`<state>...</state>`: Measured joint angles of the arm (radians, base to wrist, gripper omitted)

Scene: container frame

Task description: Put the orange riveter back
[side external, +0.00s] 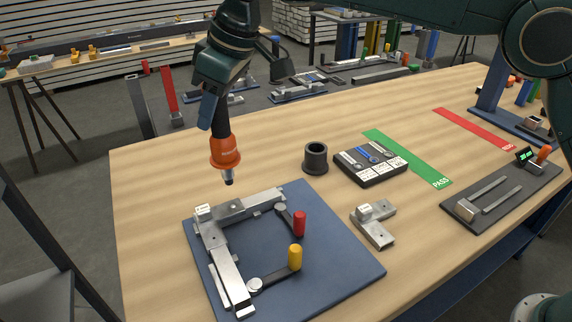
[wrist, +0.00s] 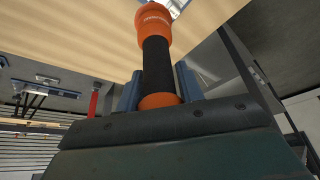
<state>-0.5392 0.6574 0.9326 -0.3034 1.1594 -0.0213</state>
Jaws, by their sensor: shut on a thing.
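The orange riveter (side external: 226,152) hangs nose down in the side external view, with a black grip above its orange body and a dark metal tip. My gripper (side external: 212,108) is shut on its black grip and holds it above the table, just behind the back left corner of the blue fixture plate. The riveter (wrist: 156,55) also shows in the wrist view, between the blue fingers. A dark, open-topped cylindrical holder (side external: 316,158) stands upright on the table to the right of the riveter. It looks empty, though its inside is dark.
The blue fixture plate (side external: 345,270) carries metal bars with a red clamp handle (side external: 299,223) and a yellow one (side external: 295,257). A metal bracket (side external: 374,225) lies on its right. A dark tray (side external: 371,163) and a green PASS strip (side external: 408,158) lie right of the holder. The table's left part is clear.

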